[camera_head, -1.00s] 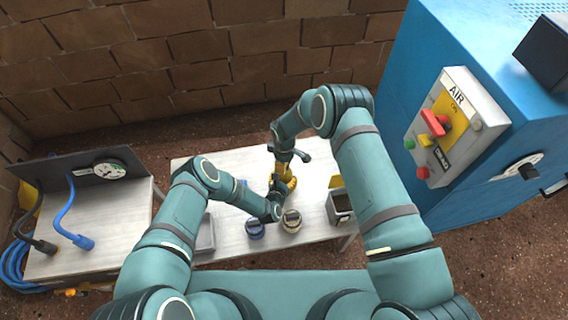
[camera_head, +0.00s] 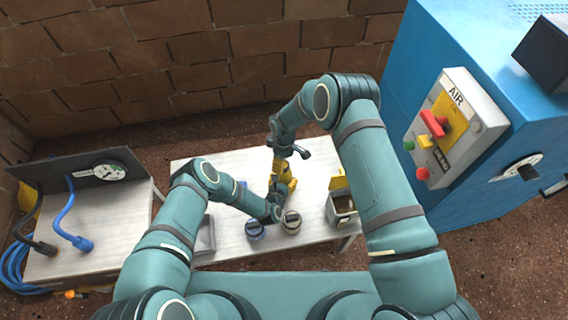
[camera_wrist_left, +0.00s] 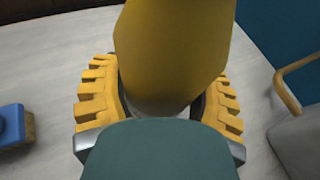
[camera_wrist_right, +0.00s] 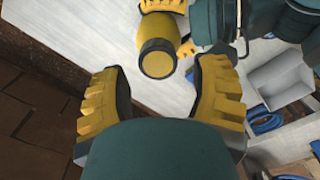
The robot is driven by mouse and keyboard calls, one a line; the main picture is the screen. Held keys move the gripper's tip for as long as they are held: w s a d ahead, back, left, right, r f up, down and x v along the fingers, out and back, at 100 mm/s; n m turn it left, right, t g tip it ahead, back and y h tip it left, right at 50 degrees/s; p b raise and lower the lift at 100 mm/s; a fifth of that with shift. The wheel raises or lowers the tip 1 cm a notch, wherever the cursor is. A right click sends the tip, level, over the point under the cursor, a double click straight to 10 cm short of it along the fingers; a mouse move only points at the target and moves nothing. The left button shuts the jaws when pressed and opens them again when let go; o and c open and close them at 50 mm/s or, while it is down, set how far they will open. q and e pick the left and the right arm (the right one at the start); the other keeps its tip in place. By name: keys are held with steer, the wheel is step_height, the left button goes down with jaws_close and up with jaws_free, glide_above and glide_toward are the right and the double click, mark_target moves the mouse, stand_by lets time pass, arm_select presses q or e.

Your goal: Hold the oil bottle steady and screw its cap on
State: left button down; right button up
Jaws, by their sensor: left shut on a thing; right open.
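The yellow oil bottle (camera_wrist_left: 175,50) stands between the yellow-padded fingers of my left gripper (camera_wrist_left: 160,105), which is shut on it. In the right wrist view the bottle's end shows a yellow disc with a dark ring (camera_wrist_right: 158,60); I cannot tell whether this is a seated cap. My right gripper (camera_wrist_right: 160,95) is open and empty, with the bottle apart from it, beyond its fingertips. In the head view both grippers meet at the middle of the table, the right gripper (camera_head: 282,166) above the left, and they largely hide the bottle.
On the white table (camera_head: 240,172) stand a blue-rimmed jar (camera_head: 254,231), a tan-rimmed jar (camera_head: 291,222), a grey tray (camera_head: 206,236) and an open bin (camera_head: 341,208) at the right. A blue machine (camera_head: 470,110) stands to the right. A bench with a gauge is at the left.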

mark_target(284, 179)
steer(key=shift+r, duration=0.55)
steer(key=shift+o, duration=0.4)
steer(key=r+n, duration=0.1)
steer(key=n, duration=0.1)
steer(key=r+n, duration=0.1)
steer(key=shift+n, duration=0.4)
steer(key=n, duration=0.1)
steer(key=r+n, duration=0.1)
steer(key=n, duration=0.1)
steer(key=shift+w+r, duration=0.1)
steer(key=shift+r, duration=0.15)
steer(key=shift+f, duration=0.1)
steer(key=shift+f, duration=3.95)
